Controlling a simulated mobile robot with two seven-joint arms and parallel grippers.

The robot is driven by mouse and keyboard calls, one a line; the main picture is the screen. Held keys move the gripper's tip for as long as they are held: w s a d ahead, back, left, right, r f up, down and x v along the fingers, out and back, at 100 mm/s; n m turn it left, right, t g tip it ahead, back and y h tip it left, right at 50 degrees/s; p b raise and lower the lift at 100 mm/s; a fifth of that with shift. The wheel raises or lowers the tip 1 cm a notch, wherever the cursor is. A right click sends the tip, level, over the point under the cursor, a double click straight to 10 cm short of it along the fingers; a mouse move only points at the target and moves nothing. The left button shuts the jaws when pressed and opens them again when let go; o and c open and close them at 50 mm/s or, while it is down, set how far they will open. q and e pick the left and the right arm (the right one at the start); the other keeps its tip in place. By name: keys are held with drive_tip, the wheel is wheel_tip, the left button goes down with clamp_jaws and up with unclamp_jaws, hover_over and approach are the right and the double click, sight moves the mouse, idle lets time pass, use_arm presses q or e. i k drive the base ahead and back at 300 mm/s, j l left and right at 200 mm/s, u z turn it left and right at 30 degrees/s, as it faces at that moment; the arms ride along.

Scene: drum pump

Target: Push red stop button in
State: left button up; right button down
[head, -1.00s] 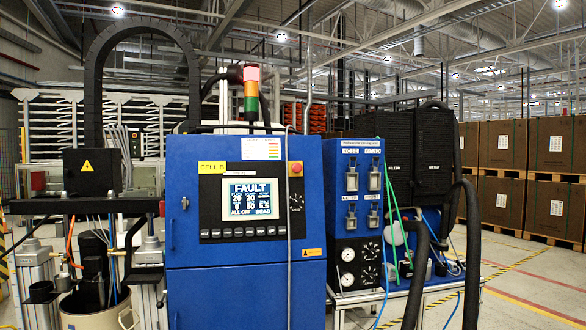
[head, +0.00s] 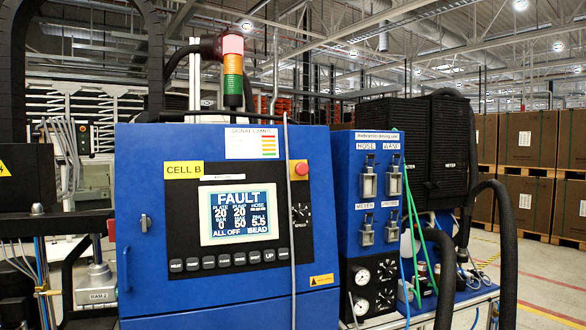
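The red stop button (head: 301,168) sits on a yellow plate at the upper right of the black panel on the blue cabinet (head: 222,293). From this angle I cannot tell whether it is pushed in or out. The cabinet's screen (head: 238,214) reads FAULT, with ALL OFF and BEAD at the bottom. A row of black keys (head: 226,260) lies below the screen. A black rotary dial (head: 301,214) is below the button. Neither of my grippers is in view.
A blue metering unit (head: 365,180) with gauges and toggle clamps stands right of the cabinet. Black hoses (head: 508,250) arch at the right. A thin pale cable (head: 290,200) hangs down the cabinet front, left of the button. A signal tower (head: 233,72) stands above. Floor at far right is clear.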

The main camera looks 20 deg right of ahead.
sight(302, 168)
drive_tip(key=i+j, duration=0.15)
drive_tip(key=i, duration=0.2)
drive_tip(key=i+j, duration=0.15)
drive_tip(key=i, duration=0.2)
drive_tip(key=i+j, duration=0.15)
drive_tip(key=i, duration=0.25)
drive_tip(key=z, duration=0.05)
